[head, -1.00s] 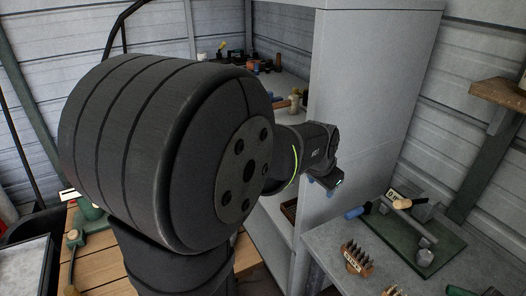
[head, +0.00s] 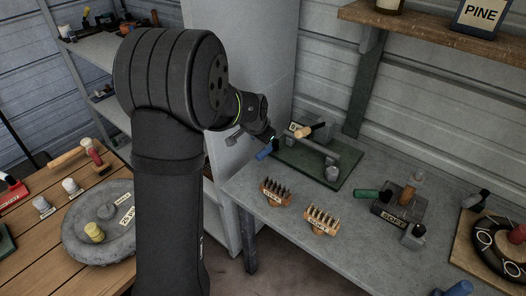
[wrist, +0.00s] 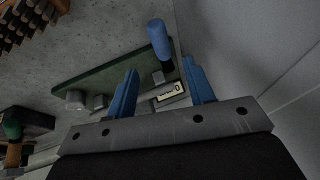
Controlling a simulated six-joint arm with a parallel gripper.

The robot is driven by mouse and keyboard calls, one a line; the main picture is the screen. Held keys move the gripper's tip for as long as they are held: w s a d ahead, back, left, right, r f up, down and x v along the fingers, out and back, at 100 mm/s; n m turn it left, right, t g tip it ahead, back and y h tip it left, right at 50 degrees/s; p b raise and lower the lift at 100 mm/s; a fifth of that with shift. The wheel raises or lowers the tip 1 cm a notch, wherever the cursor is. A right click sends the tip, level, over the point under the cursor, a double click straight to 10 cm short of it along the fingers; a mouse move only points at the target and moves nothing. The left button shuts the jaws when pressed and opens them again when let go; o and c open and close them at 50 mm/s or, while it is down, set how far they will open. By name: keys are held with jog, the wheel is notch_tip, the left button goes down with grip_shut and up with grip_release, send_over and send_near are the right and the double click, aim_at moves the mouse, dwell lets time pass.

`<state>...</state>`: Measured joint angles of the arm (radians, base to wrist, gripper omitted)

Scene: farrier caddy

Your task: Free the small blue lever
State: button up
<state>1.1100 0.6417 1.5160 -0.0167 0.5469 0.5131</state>
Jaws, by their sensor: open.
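The small blue lever (wrist: 159,38) is a rounded blue handle at the edge of a dark green board (wrist: 95,78). In the head view the lever (head: 265,152) sits at the board's left end, beside my gripper (head: 271,136). In the wrist view the blue fingers of my gripper (wrist: 160,66) are apart, with nothing between their tips. The lever appears just beyond them, roughly in line with the gap. I cannot tell the height between fingers and lever. Grey metal blocks and a label plate (wrist: 170,94) are on the board, partly behind the fingers.
A tan-handled tool (head: 312,131) lies on the green board. Two brush-like blocks (head: 276,191) (head: 321,220) stand in front on the grey bench (head: 300,245). A tall grey cabinet (head: 250,55) stands behind my arm. A labelled block with a green-handled tool (head: 372,194) is to the right.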

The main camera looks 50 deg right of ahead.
aim_at(263, 151)
jog(key=x, duration=0.9)
jog(key=shift+d+f, duration=0.1)
jog(key=shift+f, duration=0.25)
grip_shut()
